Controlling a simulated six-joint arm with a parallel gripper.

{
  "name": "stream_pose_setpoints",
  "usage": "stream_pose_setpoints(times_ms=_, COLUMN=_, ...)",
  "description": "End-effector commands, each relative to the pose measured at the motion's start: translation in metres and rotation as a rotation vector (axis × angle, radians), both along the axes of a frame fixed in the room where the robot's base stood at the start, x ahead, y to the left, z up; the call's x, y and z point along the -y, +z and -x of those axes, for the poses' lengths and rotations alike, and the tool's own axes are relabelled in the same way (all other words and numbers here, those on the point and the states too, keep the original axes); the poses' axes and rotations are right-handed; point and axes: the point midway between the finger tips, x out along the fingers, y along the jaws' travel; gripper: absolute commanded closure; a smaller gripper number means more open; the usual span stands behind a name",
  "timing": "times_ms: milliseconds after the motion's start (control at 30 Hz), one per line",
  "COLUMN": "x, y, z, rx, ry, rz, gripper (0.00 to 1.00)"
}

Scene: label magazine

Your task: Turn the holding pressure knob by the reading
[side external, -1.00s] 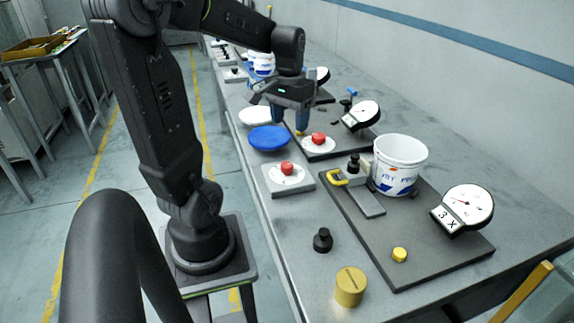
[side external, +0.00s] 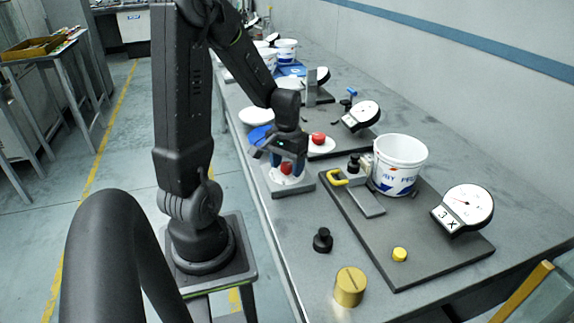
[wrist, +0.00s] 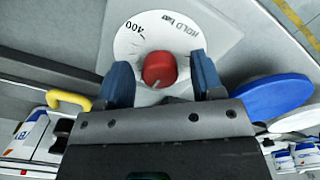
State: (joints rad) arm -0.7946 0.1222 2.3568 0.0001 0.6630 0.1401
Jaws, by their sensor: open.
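The holding pressure knob (wrist: 160,69) is red and sits on a white dial marked "HOLD" and "-400" (wrist: 133,32), on a grey block. In the side view the knob (side external: 286,168) shows under my gripper (side external: 289,165). My gripper in the wrist view (wrist: 162,82) is open, with one blue finger on each side of the knob and gaps between. A pale pointer mark on the knob faces toward the gripper body. The gauge (side external: 467,206) at the right has a white round face and a card reading "3 X" (side external: 446,219); its needle reading is too small to tell.
A white bucket (side external: 398,166) and a yellow-handled clamp (side external: 340,179) stand on the near dark plate (side external: 392,270). A black knob (side external: 322,241), a brass cylinder (side external: 350,288) and a yellow button (side external: 400,254) are in front. A blue lid (side external: 258,136) lies behind the gripper.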

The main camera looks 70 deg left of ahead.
Motion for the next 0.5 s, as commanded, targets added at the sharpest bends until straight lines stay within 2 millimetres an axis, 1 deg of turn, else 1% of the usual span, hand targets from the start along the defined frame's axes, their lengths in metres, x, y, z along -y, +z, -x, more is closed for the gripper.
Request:
stream_pose_setpoints(times_ms=100, x=0.0001, y=-0.004, z=0.0001, rx=0.0, ry=0.0, rz=0.0, gripper=0.39)
stream_pose_setpoints(times_ms=333, x=0.0001, y=-0.0042, z=0.0001, rx=0.001, ry=0.0, rz=-0.001, gripper=0.39)
stream_pose_setpoints(times_ms=500, x=0.0001, y=-0.004, z=0.0001, rx=0.001, ry=0.0, rz=-0.001, gripper=0.55)
